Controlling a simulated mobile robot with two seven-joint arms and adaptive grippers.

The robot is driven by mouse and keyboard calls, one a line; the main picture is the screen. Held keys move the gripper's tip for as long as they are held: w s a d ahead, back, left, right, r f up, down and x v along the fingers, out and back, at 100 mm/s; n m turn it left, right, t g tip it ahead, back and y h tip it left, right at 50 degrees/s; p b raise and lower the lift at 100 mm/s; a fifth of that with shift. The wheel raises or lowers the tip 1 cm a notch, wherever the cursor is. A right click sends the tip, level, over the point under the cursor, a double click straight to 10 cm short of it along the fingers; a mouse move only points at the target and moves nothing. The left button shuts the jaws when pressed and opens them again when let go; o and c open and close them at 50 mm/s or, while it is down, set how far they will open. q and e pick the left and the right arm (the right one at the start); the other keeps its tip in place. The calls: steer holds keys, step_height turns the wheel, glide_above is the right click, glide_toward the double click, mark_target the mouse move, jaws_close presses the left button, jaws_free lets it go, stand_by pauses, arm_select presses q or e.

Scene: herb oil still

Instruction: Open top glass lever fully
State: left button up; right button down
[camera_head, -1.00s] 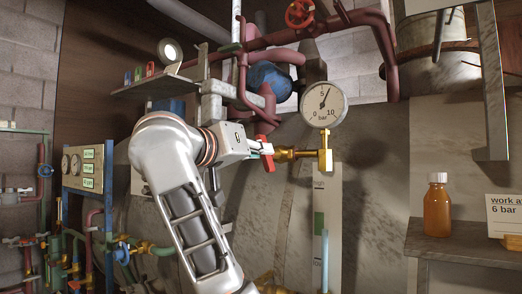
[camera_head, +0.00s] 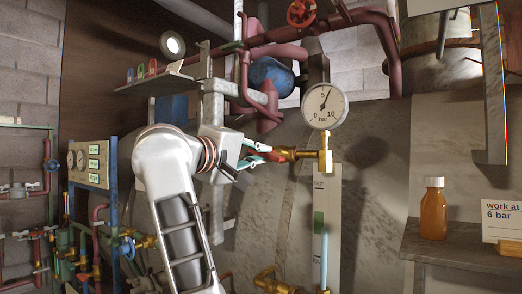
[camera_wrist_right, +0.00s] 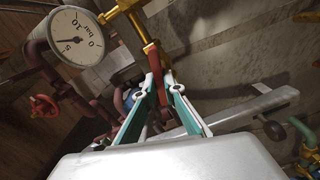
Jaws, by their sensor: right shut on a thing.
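The top glass lever (camera_head: 277,155) is a small red handle on the brass valve (camera_head: 307,154), just below the round pressure gauge (camera_head: 324,106). My right gripper (camera_head: 266,155) is shut on the lever from the left. In the right wrist view, the teal fingers of my right gripper (camera_wrist_right: 162,88) close around the reddish lever (camera_wrist_right: 153,57), next to the brass fitting (camera_wrist_right: 130,18). The fingers hide part of the lever. The blue sight glass (camera_head: 324,260) stands upright below the valve. My left gripper is not in view.
A lower brass valve (camera_head: 272,282) sits at the bottom, left of the sight glass. Red pipes (camera_head: 349,17) and a red handwheel (camera_head: 301,13) are above. An orange bottle (camera_head: 433,212) stands on a shelf (camera_head: 462,253) at right. A gauge panel (camera_head: 88,163) is at left.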

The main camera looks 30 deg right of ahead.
steer(key=shift+n+p, duration=0.3)
steer(key=shift+n, duration=0.8)
steer(key=shift+f+n, duration=0.1)
steer(key=shift+n, duration=0.5)
steer(key=c, duration=2.1)
jaws_free()
steer(key=shift+c, duration=0.2)
